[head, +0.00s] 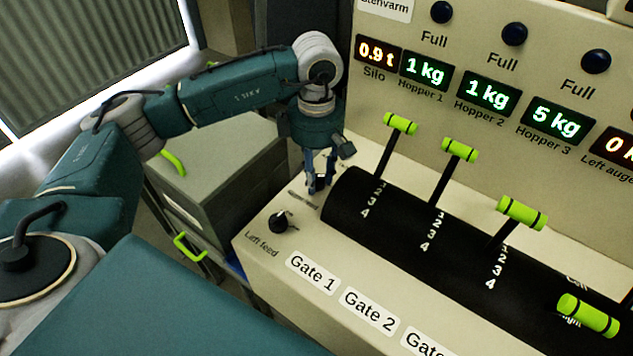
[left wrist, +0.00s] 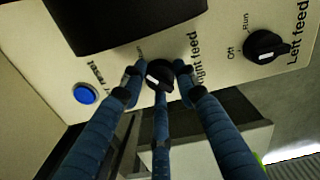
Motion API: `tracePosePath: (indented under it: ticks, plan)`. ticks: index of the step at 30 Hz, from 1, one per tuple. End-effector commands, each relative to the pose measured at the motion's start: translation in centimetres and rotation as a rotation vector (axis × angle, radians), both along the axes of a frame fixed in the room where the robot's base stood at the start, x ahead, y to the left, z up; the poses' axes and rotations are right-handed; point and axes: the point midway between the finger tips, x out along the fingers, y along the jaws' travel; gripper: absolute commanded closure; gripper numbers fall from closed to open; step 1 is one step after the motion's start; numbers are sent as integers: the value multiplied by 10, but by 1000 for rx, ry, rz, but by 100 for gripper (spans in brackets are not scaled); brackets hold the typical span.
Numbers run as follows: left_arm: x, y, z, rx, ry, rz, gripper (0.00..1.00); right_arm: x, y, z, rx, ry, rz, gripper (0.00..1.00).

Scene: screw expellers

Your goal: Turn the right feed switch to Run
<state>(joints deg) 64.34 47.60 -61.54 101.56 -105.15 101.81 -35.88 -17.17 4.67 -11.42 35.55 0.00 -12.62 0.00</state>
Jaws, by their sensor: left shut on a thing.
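The right feed switch (left wrist: 160,75) is a black round knob with a white mark, in the middle of the left wrist view. Its "Right feed" label is partly hidden by a finger. The white mark lies toward the lower left of the knob; the position words beside it are mostly covered or blurred, so I cannot tell which it points at. My left gripper (left wrist: 160,80) is shut on this knob, its blue fingers around it. In the head view the left gripper (head: 319,184) points down at the panel's far left corner and hides most of the knob. My right gripper is out of view.
The left feed switch (head: 283,221) is close by; it also shows in the left wrist view (left wrist: 265,46). A blue button (left wrist: 84,93) is on the other side. The black drum (head: 400,230) with green-handled gate levers is just right of the gripper. A grey-green cabinet (head: 215,185) stands behind.

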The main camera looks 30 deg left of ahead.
Motion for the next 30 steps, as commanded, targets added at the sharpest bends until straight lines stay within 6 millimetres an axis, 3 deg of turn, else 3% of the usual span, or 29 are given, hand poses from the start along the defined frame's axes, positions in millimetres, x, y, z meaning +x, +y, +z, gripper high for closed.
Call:
tracePosePath:
  ticks: [7, 24, 25, 28, 30]
  plan:
    - [2, 0, 1, 0, -7, -94, 96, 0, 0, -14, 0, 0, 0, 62]
    - [2, 0, 3, 0, -7, -128, 96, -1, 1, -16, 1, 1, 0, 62]
    - [2, 0, 3, 0, -7, -128, 68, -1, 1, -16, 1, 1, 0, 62]
    - [2, 0, 2, -1, -6, -128, 51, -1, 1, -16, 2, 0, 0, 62]
    - [1, 0, 2, -1, -5, -128, 51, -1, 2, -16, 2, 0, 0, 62]
